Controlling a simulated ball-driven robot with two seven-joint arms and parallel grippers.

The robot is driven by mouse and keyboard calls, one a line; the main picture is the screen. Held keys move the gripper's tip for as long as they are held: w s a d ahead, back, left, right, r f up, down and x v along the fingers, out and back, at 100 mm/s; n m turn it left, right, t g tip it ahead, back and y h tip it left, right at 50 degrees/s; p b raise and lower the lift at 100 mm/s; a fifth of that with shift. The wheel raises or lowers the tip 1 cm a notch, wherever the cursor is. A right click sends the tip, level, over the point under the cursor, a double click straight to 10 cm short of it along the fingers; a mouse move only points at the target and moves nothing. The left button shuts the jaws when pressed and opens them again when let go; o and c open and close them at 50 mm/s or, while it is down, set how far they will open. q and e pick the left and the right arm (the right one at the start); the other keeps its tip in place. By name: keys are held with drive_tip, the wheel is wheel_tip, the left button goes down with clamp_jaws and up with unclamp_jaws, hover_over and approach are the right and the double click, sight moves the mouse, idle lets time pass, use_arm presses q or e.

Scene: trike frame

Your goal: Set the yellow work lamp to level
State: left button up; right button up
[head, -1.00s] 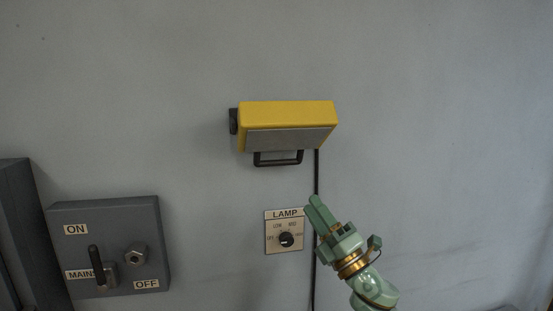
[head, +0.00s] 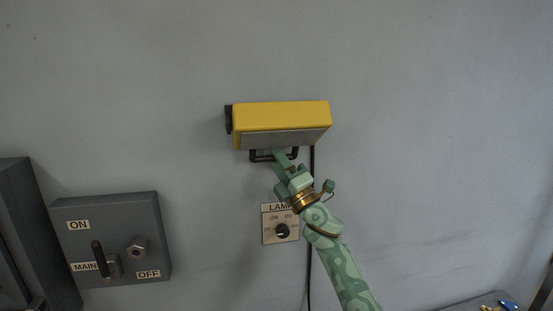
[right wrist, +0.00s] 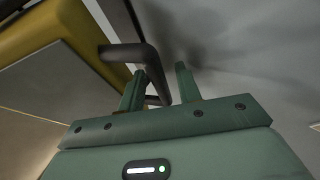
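The yellow work lamp (head: 282,115) is on the wall in the head view, its grey face (head: 285,138) tilted downward. Its black handle (head: 253,156) hangs below the face. My right gripper (head: 283,160) is at the handle, reaching up from below and covering part of it. In the right wrist view the fingers (right wrist: 161,88) stand apart, and the black handle (right wrist: 150,62) runs down into the gap between them. I cannot tell whether either finger touches it. The lamp's yellow body (right wrist: 50,25) fills the upper left there. My left gripper is not in view.
A LAMP dial plate (head: 270,238) is on the wall below, partly covered by my right gripper. A black cable (head: 310,262) runs down the wall. A grey MAINS box (head: 115,215) with a lever is at the lower left. The wall right of the lamp is clear.

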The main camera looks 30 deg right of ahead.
drive_tip(key=shift+a, duration=0.15)
clamp_jaws()
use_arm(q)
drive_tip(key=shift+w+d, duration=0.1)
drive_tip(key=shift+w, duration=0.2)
